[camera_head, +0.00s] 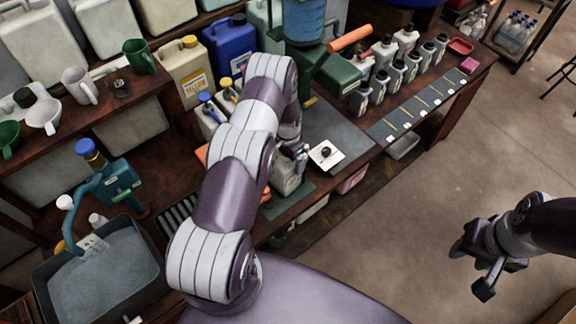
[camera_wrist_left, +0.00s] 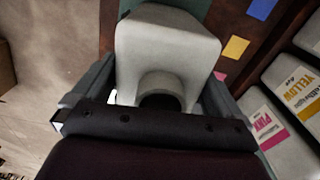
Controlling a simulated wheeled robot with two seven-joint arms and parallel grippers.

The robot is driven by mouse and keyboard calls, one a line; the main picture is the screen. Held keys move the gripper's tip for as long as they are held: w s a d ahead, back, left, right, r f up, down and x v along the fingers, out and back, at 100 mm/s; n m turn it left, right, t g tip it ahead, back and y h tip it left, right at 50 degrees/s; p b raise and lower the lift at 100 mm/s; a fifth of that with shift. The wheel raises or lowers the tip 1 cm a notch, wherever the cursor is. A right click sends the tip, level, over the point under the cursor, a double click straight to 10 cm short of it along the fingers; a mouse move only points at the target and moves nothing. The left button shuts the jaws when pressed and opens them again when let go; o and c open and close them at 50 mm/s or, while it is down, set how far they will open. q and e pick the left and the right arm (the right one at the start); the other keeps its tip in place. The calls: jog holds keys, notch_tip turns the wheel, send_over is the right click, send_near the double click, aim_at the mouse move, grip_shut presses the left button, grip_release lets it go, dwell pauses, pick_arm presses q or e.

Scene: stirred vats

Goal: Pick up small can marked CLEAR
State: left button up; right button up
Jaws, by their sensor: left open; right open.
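A small pale grey can (camera_head: 287,176) stands on a green mat on the bench, partly hidden by my left arm. In the left wrist view the same pale can (camera_wrist_left: 168,45) sits between the two fingers of my left gripper, and no label shows, so I cannot tell if it is marked CLEAR. My left gripper (camera_head: 291,152) is open around the can; contact cannot be told. My right gripper (camera_head: 476,264) is open and empty, over the floor at the right.
Several small grey cans (camera_head: 396,72) stand in rows at the back right. Cans labelled PINK (camera_wrist_left: 262,122) and YELLOW (camera_wrist_left: 299,88) are close by on the right in the wrist view. A white square with a dark knob (camera_head: 325,154) lies just right of the can. A sink (camera_head: 98,275) is at left.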

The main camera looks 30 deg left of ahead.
pick_arm(q)
jog(key=shift+f, duration=0.65)
jog(key=c, duration=1)
jog(key=shift+c, duration=0.3)
jog(key=shift+r, duration=0.15)
